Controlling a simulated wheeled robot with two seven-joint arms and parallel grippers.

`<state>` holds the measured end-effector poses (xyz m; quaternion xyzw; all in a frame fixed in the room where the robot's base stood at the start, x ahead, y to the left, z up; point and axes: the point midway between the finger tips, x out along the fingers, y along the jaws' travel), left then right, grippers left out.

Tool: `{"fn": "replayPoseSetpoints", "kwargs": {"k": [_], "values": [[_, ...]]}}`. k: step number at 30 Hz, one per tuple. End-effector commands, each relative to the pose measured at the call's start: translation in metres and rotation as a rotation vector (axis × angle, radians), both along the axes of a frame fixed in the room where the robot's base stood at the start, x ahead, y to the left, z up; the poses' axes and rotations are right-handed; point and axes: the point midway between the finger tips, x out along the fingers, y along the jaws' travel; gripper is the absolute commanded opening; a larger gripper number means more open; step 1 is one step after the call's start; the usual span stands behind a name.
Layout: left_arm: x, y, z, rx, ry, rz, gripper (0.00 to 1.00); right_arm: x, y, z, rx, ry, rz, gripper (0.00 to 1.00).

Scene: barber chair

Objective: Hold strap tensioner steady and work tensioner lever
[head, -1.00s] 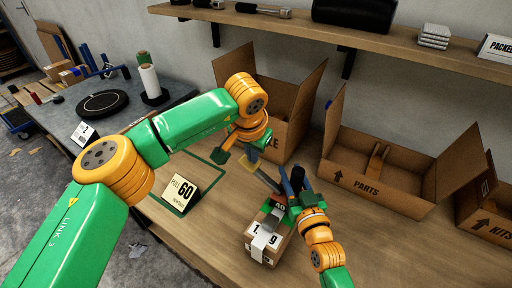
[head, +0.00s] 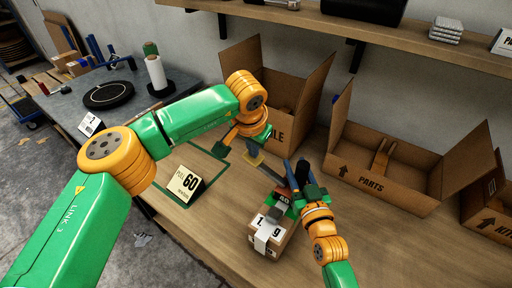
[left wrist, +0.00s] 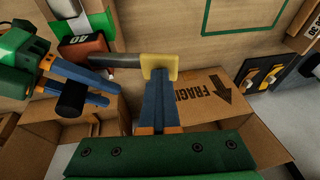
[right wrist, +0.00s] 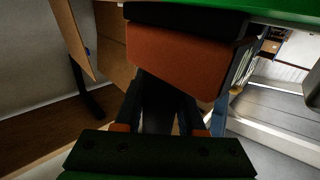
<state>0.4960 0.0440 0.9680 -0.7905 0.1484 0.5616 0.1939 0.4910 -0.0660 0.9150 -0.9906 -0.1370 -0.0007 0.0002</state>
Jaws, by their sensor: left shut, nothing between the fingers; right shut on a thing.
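The strap tensioner has an orange-red body (right wrist: 185,55), seen close in the right wrist view, and a black handle. It sits on a small strapped carton (head: 267,240). Its dark grey lever (left wrist: 117,60) ends in a yellow tip (left wrist: 160,66). My right gripper (head: 297,178) is shut on the black handle (right wrist: 160,108). My left gripper (left wrist: 156,78) is shut and empty, its fingertips at the yellow tip. I cannot tell whether they touch it. The lever is partly hidden in the head view.
A card reading 60 (head: 185,185) stands left of the tensioner. An open carton (head: 318,85) is behind my left gripper. A PARTS carton (head: 385,195) stands to the right. A shelf (head: 390,38) runs along the wall above. The bench front right is clear.

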Motion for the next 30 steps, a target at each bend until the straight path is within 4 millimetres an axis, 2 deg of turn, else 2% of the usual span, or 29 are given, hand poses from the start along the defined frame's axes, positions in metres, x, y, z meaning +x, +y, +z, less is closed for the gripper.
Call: {"fn": "replayPoseSetpoints", "kwargs": {"k": [15,30], "values": [[0.009,0.018,-0.029,0.005,0.003,0.005,0.00,0.000,0.000,0.000,0.003,0.001,-0.001,0.00],[0.010,0.021,-0.036,0.007,0.002,0.003,0.00,0.000,-0.001,-0.001,0.003,0.001,-0.001,0.00]]}}
